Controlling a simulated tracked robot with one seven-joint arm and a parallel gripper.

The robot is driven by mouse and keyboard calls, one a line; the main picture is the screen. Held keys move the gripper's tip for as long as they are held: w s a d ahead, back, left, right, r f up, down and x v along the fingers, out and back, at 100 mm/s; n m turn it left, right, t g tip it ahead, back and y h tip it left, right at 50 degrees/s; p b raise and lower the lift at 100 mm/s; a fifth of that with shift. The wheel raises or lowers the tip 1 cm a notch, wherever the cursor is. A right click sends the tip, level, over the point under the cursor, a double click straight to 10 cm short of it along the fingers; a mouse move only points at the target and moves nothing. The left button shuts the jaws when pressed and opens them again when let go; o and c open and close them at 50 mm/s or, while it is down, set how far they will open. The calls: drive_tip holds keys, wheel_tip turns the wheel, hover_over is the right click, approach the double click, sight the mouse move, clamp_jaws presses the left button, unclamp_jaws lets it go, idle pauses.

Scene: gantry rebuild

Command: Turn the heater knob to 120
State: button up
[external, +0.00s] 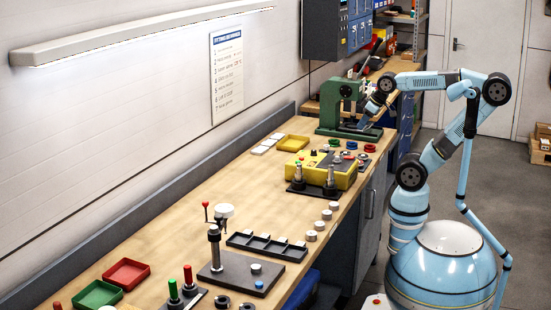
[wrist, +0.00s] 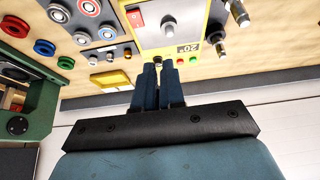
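The heater is a yellow box (external: 345,180) on the bench in the external view. In the external view my gripper (external: 364,126) is by the green press.
The green press (external: 338,112) stands beside the gripper; its green frame (wrist: 42,100) fills the wrist view's left. Red, blue and green rings (wrist: 44,47) lie near the box. Upright metal fittings (external: 331,176) stand in front of it. Trays and a black rack (external: 266,246) lie nearer the camera.

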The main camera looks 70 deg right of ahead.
drive_tip(key=o, duration=0.3)
drive_tip(key=shift+w+r+n, duration=0.2)
drive_tip(key=shift+w+n, duration=0.45)
drive_tip(key=shift+n, duration=0.15)
drive_tip(key=o, duration=0.6)
drive_tip(key=w+n, duration=0.1)
drive_tip(key=n, duration=0.1)
drive_tip(key=w+n+g, duration=0.1)
drive_tip(key=w+n, duration=0.1)
drive_tip(key=w+r+n, duration=0.1)
drive_tip(key=n, duration=0.1)
drive_tip(key=shift+w+n+g, duration=0.3)
drive_tip(key=shift+w+n, duration=0.1)
drive_tip(key=shift+c, duration=0.2)
drive_tip(key=n+g, duration=0.4)
drive_tip(key=n, duration=1.7)
hover_over(314, 153)
drive_tip(key=d, duration=0.1)
wheel_tip(314, 153, down, 4)
drive_tip(key=f, duration=1.2)
drive_tip(key=shift+w+d+f, duration=0.1)
drive_tip(key=shift+w+f, duration=0.2)
drive_tip(key=shift+f, duration=0.1)
drive_tip(key=shift+c, duration=0.4)
drive_tip(key=c, duration=1)
